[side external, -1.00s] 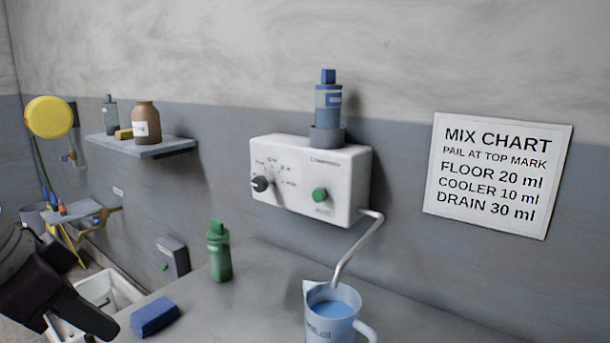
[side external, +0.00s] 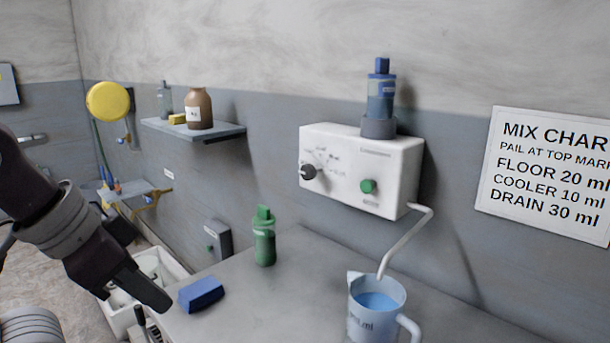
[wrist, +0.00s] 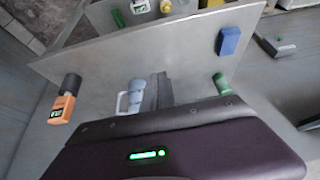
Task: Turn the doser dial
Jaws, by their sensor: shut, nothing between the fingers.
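The doser (side external: 345,195) is a white box on the wall, with a black dial (side external: 309,172) at the left of its front and a green button (side external: 368,186) to the right. Small marks around the dial are too blurred to read; a pale mark on the knob seems to face left. A mix chart (side external: 550,175) on the wall reads floor 20 ml, cooler 10 ml, drain 30 ml. My gripper (side external: 158,304) is shut and empty, low at the left, well apart from the dial. In the wrist view my gripper (wrist: 160,90) points over the counter; the dial is not seen there.
A jug (side external: 372,315) of blue liquid stands under the doser's spout. A blue bottle (side external: 381,98) sits on top of the doser. A green bottle (side external: 264,238) and a blue sponge (side external: 201,295) are on the counter (side external: 300,275). An orange bottle (wrist: 65,100) shows in the wrist view.

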